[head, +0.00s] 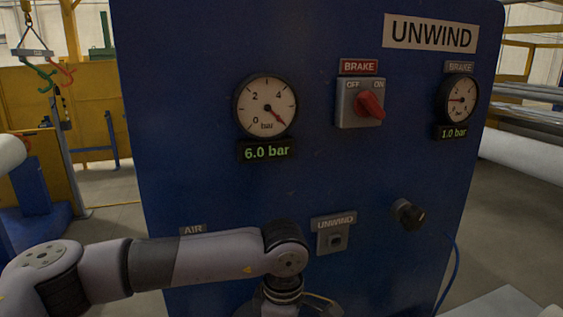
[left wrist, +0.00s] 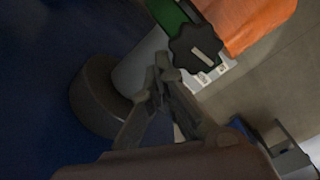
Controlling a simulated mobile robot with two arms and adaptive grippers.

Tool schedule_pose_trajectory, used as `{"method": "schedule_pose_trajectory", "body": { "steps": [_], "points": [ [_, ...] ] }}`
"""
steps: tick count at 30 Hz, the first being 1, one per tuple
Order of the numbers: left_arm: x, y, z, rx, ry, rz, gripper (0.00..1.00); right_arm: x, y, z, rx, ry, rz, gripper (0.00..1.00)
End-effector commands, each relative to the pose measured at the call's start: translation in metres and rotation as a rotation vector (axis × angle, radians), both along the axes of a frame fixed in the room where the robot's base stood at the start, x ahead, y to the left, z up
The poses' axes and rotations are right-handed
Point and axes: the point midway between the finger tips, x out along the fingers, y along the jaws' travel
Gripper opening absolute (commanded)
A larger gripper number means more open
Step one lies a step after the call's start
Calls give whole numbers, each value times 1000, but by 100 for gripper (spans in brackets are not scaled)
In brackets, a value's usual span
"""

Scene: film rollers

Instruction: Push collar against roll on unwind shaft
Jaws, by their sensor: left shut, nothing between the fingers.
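In the left wrist view my left gripper (left wrist: 162,72) is shut and empty. Its fingertips are at or in front of a light grey cylinder (left wrist: 130,76) that comes out of a dark round flange (left wrist: 92,98). Just past the fingertips is a black lobed knob (left wrist: 197,50) with a pale bar on it. Behind the knob are a green part (left wrist: 168,14) and a large orange part (left wrist: 250,22). I cannot tell surely which of these is the collar or roll, or whether the fingers touch anything. In the head view my left arm crosses the lower left, its gripper hidden. My right gripper is not in view.
A blue panel (head: 330,190) marked UNWIND stands close in front. It carries a 6.0 bar gauge (head: 265,106), a red brake switch (head: 369,105), a 1.0 bar gauge (head: 457,98) and a black knob (head: 408,214). White rolls (head: 525,162) lie at the right.

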Motion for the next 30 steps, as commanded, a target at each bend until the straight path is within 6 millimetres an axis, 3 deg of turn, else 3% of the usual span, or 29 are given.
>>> {"method": "schedule_pose_trajectory", "body": {
  "steps": [7, 23, 30],
  "points": [
    [-8, -3, 0, -1, 0, -1, 0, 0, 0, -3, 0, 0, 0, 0],
    [7, 2, 0, 0, 1, 0, 0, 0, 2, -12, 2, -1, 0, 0],
    [8, 2, 20, -1, -2, -1, 0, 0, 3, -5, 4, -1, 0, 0]
  ]
}}
